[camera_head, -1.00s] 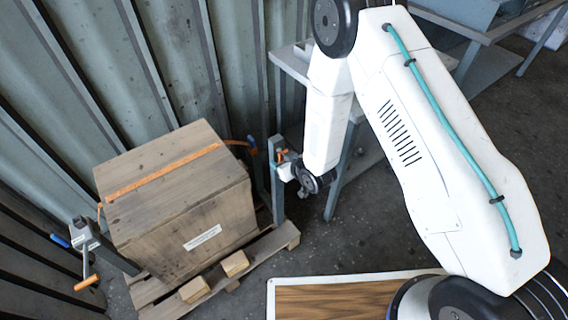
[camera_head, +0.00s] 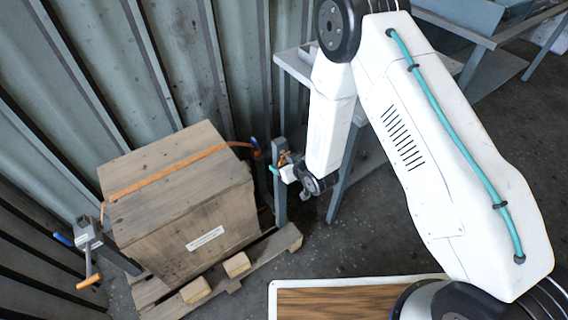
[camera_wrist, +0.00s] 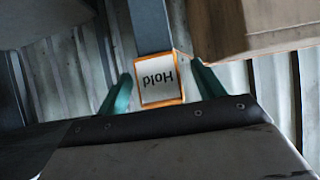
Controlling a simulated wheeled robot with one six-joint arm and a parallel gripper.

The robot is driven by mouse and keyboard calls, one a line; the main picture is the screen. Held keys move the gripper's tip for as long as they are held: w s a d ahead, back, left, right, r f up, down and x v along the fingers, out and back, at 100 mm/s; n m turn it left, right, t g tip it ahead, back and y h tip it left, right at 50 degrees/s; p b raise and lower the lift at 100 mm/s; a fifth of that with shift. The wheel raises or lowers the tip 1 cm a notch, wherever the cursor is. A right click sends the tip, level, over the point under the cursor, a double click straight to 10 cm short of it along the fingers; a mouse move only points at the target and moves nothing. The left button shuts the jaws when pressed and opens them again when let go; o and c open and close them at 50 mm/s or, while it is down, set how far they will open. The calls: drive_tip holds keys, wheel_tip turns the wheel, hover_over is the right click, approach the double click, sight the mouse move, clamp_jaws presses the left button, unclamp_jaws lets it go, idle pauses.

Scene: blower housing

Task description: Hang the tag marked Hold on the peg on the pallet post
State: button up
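The Hold tag (camera_wrist: 159,82) is a white plate with an orange border, its lettering upside down in the wrist view. It sits against the grey pallet post (camera_wrist: 150,28); the peg itself is hidden, so I cannot tell how the tag is held there. My gripper (camera_wrist: 162,88) is open, with one teal finger on each side of the tag and a gap to both. In the head view, my gripper (camera_head: 281,171) is at the upper part of the post (camera_head: 280,205), and a bit of the tag's orange (camera_head: 283,158) shows beside it.
A wooden crate (camera_head: 165,200) with an orange strap stands on the pallet (camera_head: 268,252), left of the post. Another post with an orange-handled tool (camera_head: 88,262) is at the left. A grey table (camera_head: 296,64) stands close behind my forearm. Corrugated wall lies behind.

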drive_tip(key=s+d+r+g+h, duration=0.2)
drive_tip(key=s+d+g+h, duration=0.3)
drive_tip(key=s+d, duration=0.65)
drive_tip(key=s+d+r+m+g, duration=0.1)
drive_tip(key=s+d+r, duration=0.3)
drive_tip(key=s+r, duration=0.4)
drive_tip(key=s+d+r+m+g+h, duration=0.1)
drive_tip(key=s+d+r+m, duration=0.2)
drive_tip(key=r, duration=1.7)
drive_tip(key=s+d+r+m+g, duration=0.1)
drive_tip(key=s+d+r+m, duration=0.1)
drive_tip(key=s+d+r, duration=0.5)
drive_tip(key=s+r, duration=0.6)
drive_tip(key=r, duration=0.1)
drive_tip(key=shift+r+m, duration=0.3)
drive_tip(key=shift+m, duration=0.1)
